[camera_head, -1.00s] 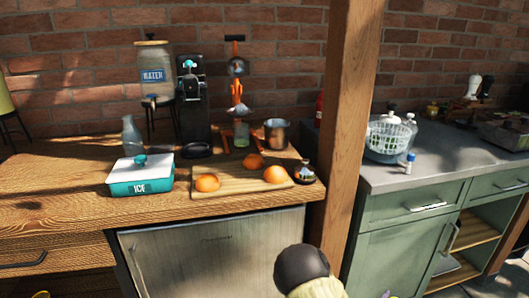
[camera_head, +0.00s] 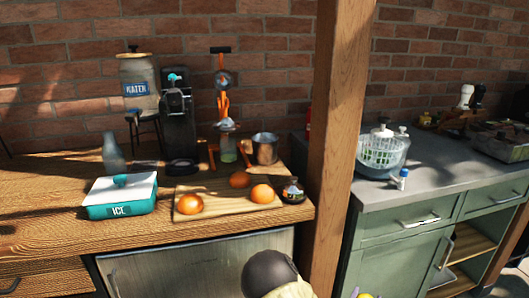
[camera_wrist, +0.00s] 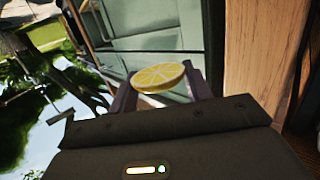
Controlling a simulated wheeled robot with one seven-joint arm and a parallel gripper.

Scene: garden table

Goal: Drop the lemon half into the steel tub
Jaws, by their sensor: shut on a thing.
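The lemon half (camera_wrist: 160,77) is in the wrist view, cut face showing pale yellow segments. My gripper (camera_wrist: 158,88) is shut on it, with a dark finger on each side. In the head view a small yellow patch (camera_head: 364,294) at the bottom edge appears to be the lemon; most of my gripper is cut off there. The steel tub (camera_head: 265,149) stands upright on the wooden counter, behind the cutting board, well away from my gripper. Its inside is mostly hidden.
Oranges (camera_head: 189,204) lie on the cutting board (camera_head: 222,206). A wooden post (camera_head: 338,130) rises right of the tub, before the grey counter.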

